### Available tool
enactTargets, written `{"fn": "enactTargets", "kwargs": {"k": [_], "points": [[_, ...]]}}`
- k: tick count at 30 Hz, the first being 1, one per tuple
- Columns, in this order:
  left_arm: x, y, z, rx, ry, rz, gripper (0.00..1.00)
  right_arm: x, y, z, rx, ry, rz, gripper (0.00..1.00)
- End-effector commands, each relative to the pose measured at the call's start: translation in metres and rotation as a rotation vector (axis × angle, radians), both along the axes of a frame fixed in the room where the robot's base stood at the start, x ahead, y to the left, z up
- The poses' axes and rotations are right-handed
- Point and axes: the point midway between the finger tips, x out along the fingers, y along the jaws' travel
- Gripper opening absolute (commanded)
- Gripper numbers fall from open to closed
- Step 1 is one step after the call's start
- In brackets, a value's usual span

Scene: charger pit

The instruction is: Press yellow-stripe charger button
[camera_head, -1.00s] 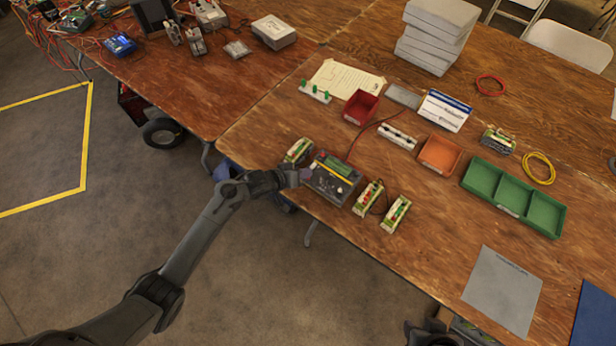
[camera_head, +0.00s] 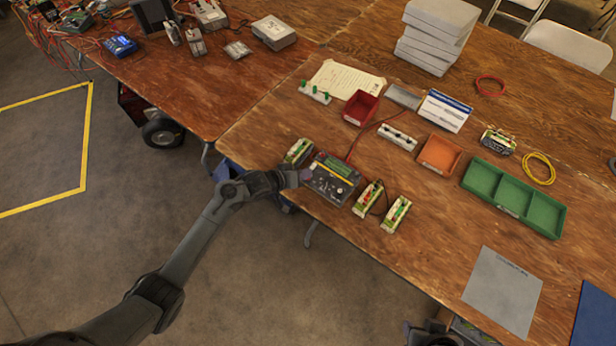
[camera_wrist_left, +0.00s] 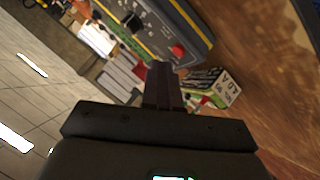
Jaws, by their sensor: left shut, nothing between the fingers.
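The charger (camera_head: 337,183) is a dark box with a yellow stripe, near the front edge of the wooden table. In the left wrist view the charger (camera_wrist_left: 152,28) shows its grey panel, a black knob (camera_wrist_left: 133,22), a red button (camera_wrist_left: 178,50) and yellow stripes along its edges. My left gripper (camera_head: 305,175) is shut and empty at the charger's left side. In the left wrist view its closed fingertips (camera_wrist_left: 159,66) point at the panel near the red button. I cannot tell whether they touch it. My right gripper is not visible.
Small battery-like packs stand close by, one left of the charger (camera_head: 298,152) and two to its right (camera_head: 368,198) (camera_head: 396,214). A red cable runs behind the charger.

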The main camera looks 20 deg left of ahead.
Motion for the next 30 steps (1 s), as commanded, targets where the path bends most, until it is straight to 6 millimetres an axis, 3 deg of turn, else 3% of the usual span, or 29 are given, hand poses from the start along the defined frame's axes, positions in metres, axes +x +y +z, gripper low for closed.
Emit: {"fn": "enactTargets", "kwargs": {"k": [30], "points": [[0.0016, -0.0009, -0.0076, -0.001, 0.000, -0.001, 0.00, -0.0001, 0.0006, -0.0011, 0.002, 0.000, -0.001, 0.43]]}}
